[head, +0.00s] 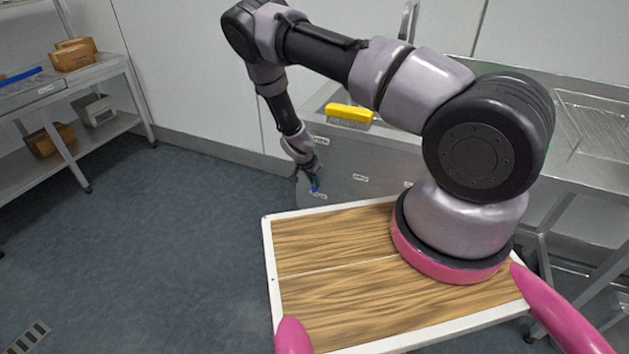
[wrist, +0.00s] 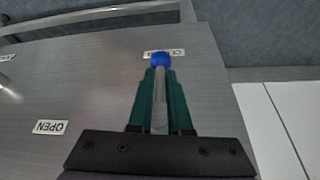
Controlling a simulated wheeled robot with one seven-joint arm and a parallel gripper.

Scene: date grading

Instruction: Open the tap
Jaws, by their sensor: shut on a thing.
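The tap handle shows in the wrist view as a grey metal rod (wrist: 159,100) with a round blue knob (wrist: 161,61) at its end. In the head view my gripper (head: 313,181) is low by the left end of the sink front. The tap's body and spout outlet are hidden from view.
A yellow brush (head: 349,114) lies on the sink top. A shelf (head: 100,75) with boxes stands at the left. The floor (head: 180,240) between is clear.

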